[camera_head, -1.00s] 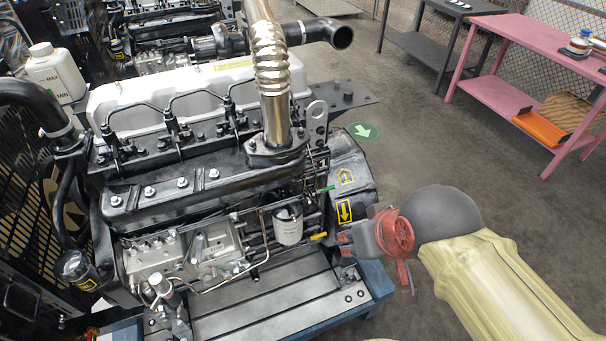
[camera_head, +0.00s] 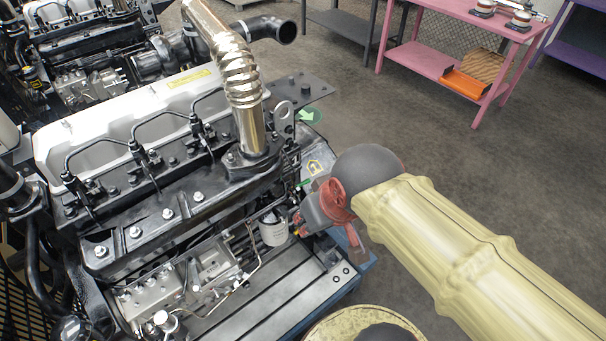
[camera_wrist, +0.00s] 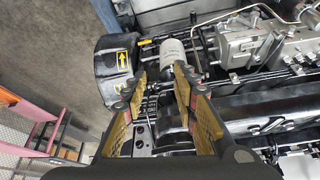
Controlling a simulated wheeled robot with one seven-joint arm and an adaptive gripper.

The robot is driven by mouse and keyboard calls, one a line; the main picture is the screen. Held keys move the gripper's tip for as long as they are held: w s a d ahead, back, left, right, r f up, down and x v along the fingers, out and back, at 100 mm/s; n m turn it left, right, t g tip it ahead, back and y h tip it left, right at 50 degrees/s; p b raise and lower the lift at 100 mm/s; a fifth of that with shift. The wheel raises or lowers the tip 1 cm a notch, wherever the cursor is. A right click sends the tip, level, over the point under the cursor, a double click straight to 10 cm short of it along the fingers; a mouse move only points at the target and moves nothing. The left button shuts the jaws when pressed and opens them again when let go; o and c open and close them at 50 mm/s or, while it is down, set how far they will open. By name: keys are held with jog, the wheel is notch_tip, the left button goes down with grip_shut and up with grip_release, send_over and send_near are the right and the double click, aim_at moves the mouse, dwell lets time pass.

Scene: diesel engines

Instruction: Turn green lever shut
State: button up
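The green lever (camera_head: 306,183) shows as a small green strip at the right side of the near engine, just left of my gripper (camera_head: 300,220) in the head view. I cannot make the lever out in the wrist view; it may be hidden by the fingers. My gripper is beside the engine's right end, close to the white filter (camera_head: 273,229). In the wrist view my gripper (camera_wrist: 159,75) is open, its two fingers apart with nothing held between them. The filter (camera_wrist: 173,53) is beyond the fingertips there.
A yellow lever (camera_wrist: 148,42) is beside the filter. The black housing with a yellow arrow label (camera_wrist: 119,65) is left of the fingers. The silver exhaust pipe (camera_head: 238,80) rises from the engine. Floor is free toward the pink table (camera_head: 425,62).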

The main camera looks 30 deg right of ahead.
jog(key=w+d+r+n+g+h+p, duration=0.15)
jog(key=w+d+p, duration=0.35)
jog(key=p, duration=0.5)
jog(key=w+d+n+g+h+p, duration=0.2)
jog(key=w+d+n+p, duration=0.1)
jog(key=d+p, duration=0.55)
jog(key=w+d+r+n+g+h+p, duration=0.1)
jog(key=w+d+n+h+p, duration=0.15)
jog(key=w+d+p, duration=0.55)
jog(key=n+t+y+p, duration=0.2)
jog(key=n+y+p, duration=0.45)
jog(key=n, duration=0.65)
send_near(303, 182)
jog(key=f, duration=0.1)
jog(key=b+x, duration=0.1)
jog(key=x, duration=0.6)
jog(key=shift+w, duration=0.1)
